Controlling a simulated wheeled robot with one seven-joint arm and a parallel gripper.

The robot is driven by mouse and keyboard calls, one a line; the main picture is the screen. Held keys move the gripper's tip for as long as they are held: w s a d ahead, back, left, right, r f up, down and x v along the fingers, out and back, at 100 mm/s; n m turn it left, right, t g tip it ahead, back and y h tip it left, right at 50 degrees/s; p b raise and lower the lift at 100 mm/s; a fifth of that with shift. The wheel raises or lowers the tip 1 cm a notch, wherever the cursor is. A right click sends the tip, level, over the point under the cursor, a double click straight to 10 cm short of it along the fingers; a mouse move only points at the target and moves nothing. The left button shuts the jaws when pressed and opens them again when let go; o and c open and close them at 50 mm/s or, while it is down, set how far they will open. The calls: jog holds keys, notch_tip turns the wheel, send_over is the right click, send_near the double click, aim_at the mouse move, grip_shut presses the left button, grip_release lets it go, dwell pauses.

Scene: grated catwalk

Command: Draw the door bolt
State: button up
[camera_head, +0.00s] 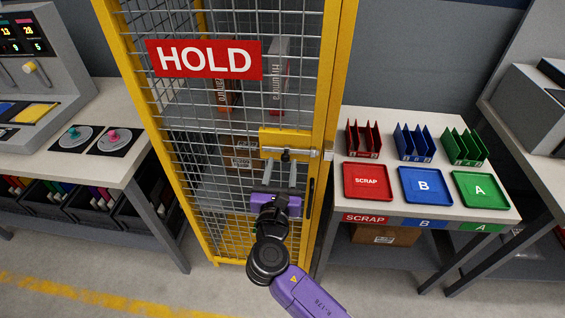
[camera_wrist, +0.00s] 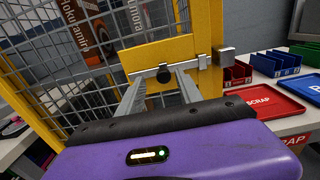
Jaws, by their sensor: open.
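The yellow mesh cage door (camera_head: 215,120) is closed and carries a red HOLD sign (camera_head: 205,59). A silver door bolt (camera_head: 300,153) lies across a yellow plate (camera_head: 285,138) at its right edge, and also shows in the wrist view (camera_wrist: 190,66). Its rod reaches right toward a metal keeper block (camera_wrist: 225,55) on the post. A black knob (camera_wrist: 164,75) hangs from the rod. My gripper (camera_head: 281,164) is open just below the bolt. Its two grey fingers point at the plate, one on each side of the knob; I cannot tell whether they touch it.
Right of the cage, a table holds a red SCRAP tray (camera_head: 369,182), a blue B tray (camera_head: 426,187), a green A tray (camera_head: 481,190) and coloured racks. A left bench (camera_head: 70,165) carries a console and dials. Boxes (camera_head: 242,150) stand inside the cage. The floor before it is clear.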

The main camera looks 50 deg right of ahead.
jog(key=v, duration=0.5)
jog(key=shift+s+a+b, duration=0.15)
jog(key=shift+a+b, duration=0.05)
jog(key=shift+b, duration=0.1)
